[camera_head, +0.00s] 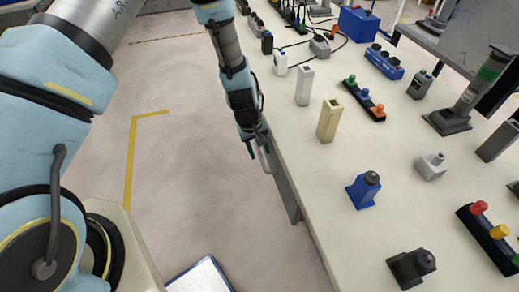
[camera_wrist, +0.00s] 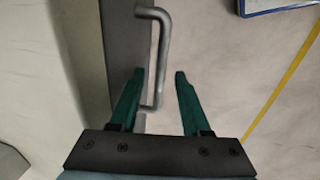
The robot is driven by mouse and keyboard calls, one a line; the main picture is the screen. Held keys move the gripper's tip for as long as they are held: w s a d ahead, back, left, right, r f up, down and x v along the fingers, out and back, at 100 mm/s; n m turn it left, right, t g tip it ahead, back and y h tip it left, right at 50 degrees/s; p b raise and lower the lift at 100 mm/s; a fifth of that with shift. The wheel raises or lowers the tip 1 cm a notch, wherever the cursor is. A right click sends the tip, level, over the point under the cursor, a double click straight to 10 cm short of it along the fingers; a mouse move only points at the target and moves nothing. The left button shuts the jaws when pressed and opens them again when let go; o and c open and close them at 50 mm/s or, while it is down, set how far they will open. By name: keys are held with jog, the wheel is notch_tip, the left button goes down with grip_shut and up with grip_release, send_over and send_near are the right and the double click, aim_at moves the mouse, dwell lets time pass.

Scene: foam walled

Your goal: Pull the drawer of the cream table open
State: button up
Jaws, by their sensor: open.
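The cream table (camera_head: 310,150) runs down the right of the head view. The grey drawer front (camera_head: 284,183) shows below its left edge, close to the table side. The drawer front (camera_wrist: 124,45) stands upright in the wrist view with a grey bar handle (camera_wrist: 161,55) on it. In the head view the handle (camera_head: 264,160) is just below my gripper (camera_head: 252,143). In the wrist view my gripper (camera_wrist: 159,72) has its green fingers apart, with the lower part of the handle between them. I cannot tell whether either finger touches it.
The tabletop holds a beige block (camera_head: 328,120), a blue block with a dark knob (camera_head: 364,189) and several other fixtures. A blue-edged white panel (camera_head: 200,277) lies at the bottom of the head view.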

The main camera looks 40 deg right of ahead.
jog(key=shift+f, duration=0.4)
grip_shut()
dwell(1.3)
